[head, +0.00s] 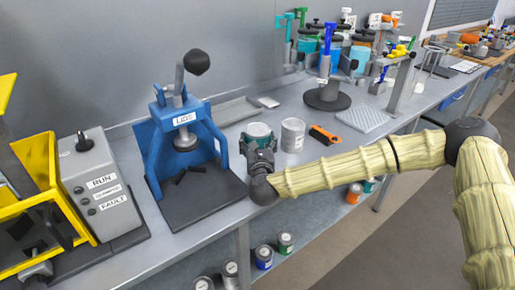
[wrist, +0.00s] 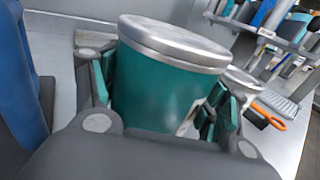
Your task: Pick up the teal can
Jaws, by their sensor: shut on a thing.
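The teal can (wrist: 165,85) has a silver lid and fills the middle of the wrist view, tilted a little in that picture. In the head view the teal can (head: 258,131) shows at the front part of the bench, between the blue press and a grey can. My gripper (head: 260,147) has its fingers on both sides of the can and is shut on it. The gripper fingers with teal pads also show in the wrist view (wrist: 165,100). The can's lower part is hidden by my gripper, so I cannot tell whether its base touches the bench.
The blue press (head: 182,130) stands close on the left. A grey can (head: 293,135) stands close on the right, with an orange-handled tool (head: 325,134) beyond it. A black-based stand (head: 327,96) is further back. Several cans sit on the shelf (head: 305,235) below.

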